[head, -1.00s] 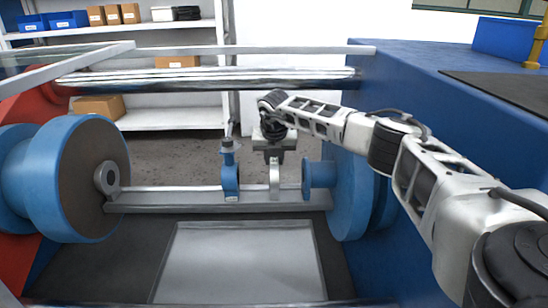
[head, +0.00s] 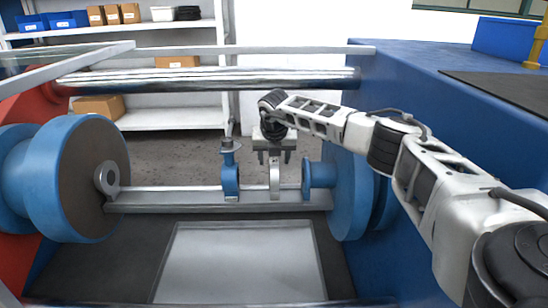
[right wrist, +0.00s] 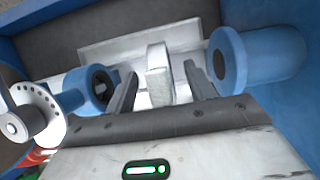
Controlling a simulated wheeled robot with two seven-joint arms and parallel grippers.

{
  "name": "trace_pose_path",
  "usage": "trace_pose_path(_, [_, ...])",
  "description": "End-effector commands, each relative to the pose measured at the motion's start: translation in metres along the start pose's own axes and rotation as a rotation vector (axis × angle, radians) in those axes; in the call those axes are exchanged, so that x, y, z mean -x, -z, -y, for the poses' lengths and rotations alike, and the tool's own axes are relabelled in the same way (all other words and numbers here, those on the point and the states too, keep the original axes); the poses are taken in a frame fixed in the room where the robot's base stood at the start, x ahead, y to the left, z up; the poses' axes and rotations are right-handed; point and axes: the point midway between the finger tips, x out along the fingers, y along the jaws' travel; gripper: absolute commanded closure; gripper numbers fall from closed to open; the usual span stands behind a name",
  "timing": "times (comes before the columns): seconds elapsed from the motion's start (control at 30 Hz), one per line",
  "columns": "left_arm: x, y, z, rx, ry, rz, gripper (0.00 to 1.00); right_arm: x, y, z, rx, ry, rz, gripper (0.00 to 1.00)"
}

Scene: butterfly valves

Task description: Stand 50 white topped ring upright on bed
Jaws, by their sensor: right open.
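The pale grey-white ring (head: 275,181) stands upright on the narrow grey bed (head: 150,208), between the blue valve with a stem and the blue hub at right. My right gripper (head: 274,155) is directly above it, fingers pointing down and spread apart. In the right wrist view the ring (right wrist: 160,76) stands between the two open fingers of the right gripper (right wrist: 160,88), with a gap on each side. The ring's lower part is partly hidden there. My left gripper is not in view.
A blue valve with an upright stem (head: 230,177) stands just left of the ring. A large blue disc (head: 348,195) and its hub (head: 318,176) are close on the right; another blue disc (head: 85,180) is at the left. A grey tray (head: 240,265) lies in front.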

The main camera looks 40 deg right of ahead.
Motion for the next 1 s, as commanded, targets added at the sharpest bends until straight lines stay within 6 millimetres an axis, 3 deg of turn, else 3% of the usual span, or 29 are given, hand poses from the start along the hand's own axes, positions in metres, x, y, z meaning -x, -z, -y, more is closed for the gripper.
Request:
trace_pose_path(0.27, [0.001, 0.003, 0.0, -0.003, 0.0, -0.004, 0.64, 0.002, 0.0, 0.0, 0.001, 0.001, -0.001, 0.46])
trace_pose_path(0.47, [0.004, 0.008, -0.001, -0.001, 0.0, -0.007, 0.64, 0.039, -0.001, 0.0, 0.001, -0.002, 0.002, 0.46])
trace_pose_path(0.8, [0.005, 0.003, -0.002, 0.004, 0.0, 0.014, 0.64, 0.12, -0.001, 0.0, 0.0, -0.003, 0.003, 0.46])
trace_pose_path(1.0, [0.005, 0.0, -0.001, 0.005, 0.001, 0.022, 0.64, 0.15, -0.001, 0.0, 0.0, -0.002, 0.002, 0.46])
